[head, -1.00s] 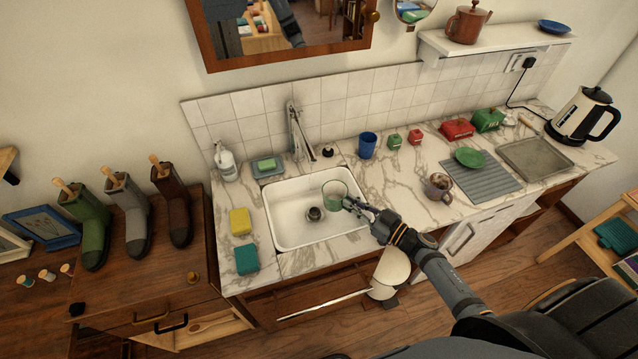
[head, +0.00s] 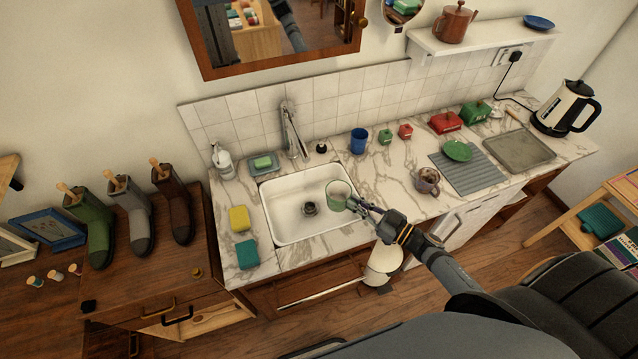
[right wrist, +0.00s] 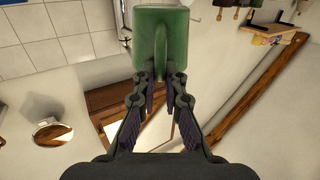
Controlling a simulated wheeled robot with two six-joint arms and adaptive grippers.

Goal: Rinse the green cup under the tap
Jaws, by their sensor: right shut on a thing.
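The green cup (head: 338,196) is held by my right gripper (head: 354,203) above the right rim of the white sink (head: 285,236). It looks roughly upright. In the right wrist view the fingers (right wrist: 160,88) are shut on the handle of the green cup (right wrist: 150,42). The tap (head: 291,132) stands behind the basin, to the left of the cup and apart from it. I cannot tell whether water runs. My left gripper is not in view.
A yellow sponge (head: 239,218) and a teal sponge (head: 247,254) lie left of the sink. A soap dish (head: 264,163) sits behind it. A blue cup (head: 359,141) and a mug (head: 427,181) stand to the right. The basin is empty around the drain (head: 310,208).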

